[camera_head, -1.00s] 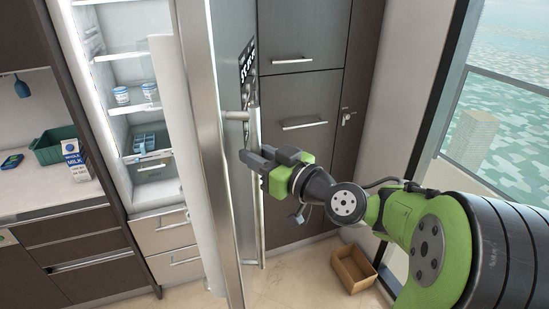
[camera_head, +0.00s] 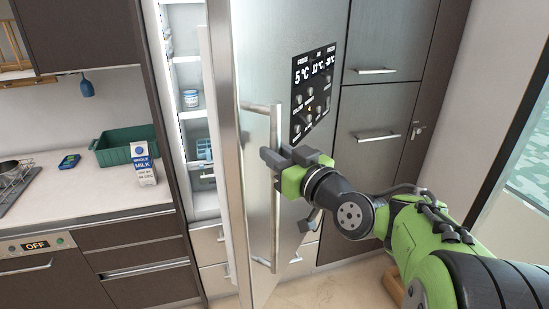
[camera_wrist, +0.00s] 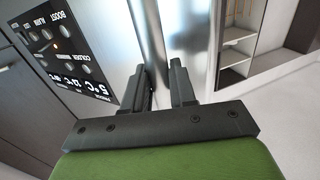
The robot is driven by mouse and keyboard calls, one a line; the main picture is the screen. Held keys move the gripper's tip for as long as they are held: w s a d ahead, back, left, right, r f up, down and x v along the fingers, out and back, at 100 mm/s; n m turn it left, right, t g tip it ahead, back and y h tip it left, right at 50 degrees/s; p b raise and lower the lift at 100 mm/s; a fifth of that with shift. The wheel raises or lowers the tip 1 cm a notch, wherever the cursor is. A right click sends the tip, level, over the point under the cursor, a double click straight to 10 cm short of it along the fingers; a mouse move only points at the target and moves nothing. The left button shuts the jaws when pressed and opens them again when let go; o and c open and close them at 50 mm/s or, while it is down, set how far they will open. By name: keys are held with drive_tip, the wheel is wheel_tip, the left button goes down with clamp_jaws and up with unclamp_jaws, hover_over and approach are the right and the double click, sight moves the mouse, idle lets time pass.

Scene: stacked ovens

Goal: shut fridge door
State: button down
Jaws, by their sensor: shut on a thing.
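The fridge door (camera_head: 252,60) is a silver panel with a black display, and it stands partly open. Its long vertical handle (camera_head: 275,215) is on its left part. My gripper (camera_head: 268,158) is at the upper part of this handle, shut on it. In the wrist view, the fingers of my gripper (camera_wrist: 166,85) stand at a bright metal bar, the handle (camera_wrist: 155,45); the exact contact is hard to see. The fridge interior (camera_head: 190,75) shows as a narrow gap left of the door, with shelves and a white and blue jar.
A counter (camera_head: 95,190) at the left holds a green crate (camera_head: 125,157), a milk carton (camera_head: 143,165) and a blue device. Closed dark cabinets (camera_head: 385,100) stand right of the door. A strip of floor (camera_head: 345,278) is clear below.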

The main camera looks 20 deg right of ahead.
drive_tip(key=shift+w+a+r, duration=0.1)
drive_tip(key=shift+w+a, duration=0.05)
drive_tip(key=shift+w, duration=0.15)
drive_tip(key=c, duration=1.2)
unclamp_jaws()
drive_tip(key=shift+o, duration=0.9)
drive_tip(key=shift+w, duration=0.15)
